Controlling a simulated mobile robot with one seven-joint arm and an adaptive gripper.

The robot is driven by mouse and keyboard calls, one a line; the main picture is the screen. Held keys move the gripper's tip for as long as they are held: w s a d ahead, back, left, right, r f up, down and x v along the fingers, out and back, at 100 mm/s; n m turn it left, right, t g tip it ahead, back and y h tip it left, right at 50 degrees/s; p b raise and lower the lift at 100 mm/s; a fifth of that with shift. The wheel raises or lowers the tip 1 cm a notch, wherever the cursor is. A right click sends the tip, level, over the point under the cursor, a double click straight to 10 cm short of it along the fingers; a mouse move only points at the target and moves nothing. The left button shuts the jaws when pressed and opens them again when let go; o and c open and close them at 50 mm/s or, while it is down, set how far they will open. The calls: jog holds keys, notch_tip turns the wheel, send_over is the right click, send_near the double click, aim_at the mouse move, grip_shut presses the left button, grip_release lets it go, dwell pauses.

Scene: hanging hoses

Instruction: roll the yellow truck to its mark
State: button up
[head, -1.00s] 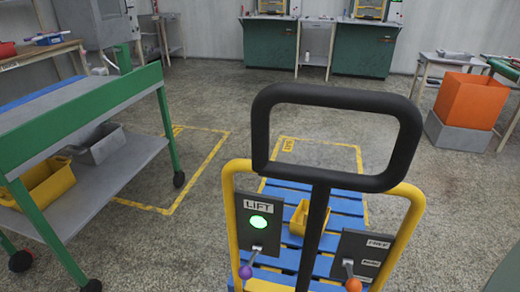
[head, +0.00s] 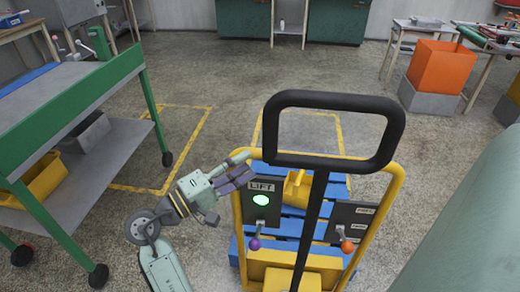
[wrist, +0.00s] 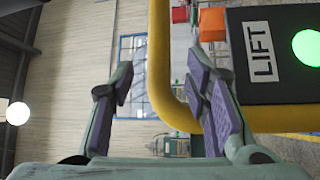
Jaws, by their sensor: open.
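The yellow truck (head: 276,272) stands before me, with a black loop handle (head: 283,103), a yellow tube frame, and a blue pallet (head: 336,190) carrying a yellow bin (head: 297,188). A yellow floor outline (head: 341,133) lies just beyond the truck, partly hidden by the handle. My gripper (head: 232,181) is open at the left upper corner of the tube frame. In the wrist view, the yellow tube (wrist: 159,50) appears between the parted fingers of my gripper (wrist: 160,85). I cannot tell whether the tube is inside the jaws or beyond them.
A LIFT panel (head: 262,200) with a lit green lamp is beside the gripper. Another yellow floor outline (head: 192,142) lies left. A green-framed cart (head: 70,112) stands at left. An orange bin (head: 433,68) sits at back right. The floor beyond the truck is clear.

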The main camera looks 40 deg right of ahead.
aim_at(254, 159)
jog(key=d, duration=0.2)
jog(key=d+p, duration=0.1)
jog(key=d, duration=0.2)
jog(key=shift+s+d+r, duration=0.2)
jog(key=shift+d+r, duration=0.1)
jog(key=shift+r, duration=0.1)
jog(key=shift+c, duration=0.4)
grip_shut()
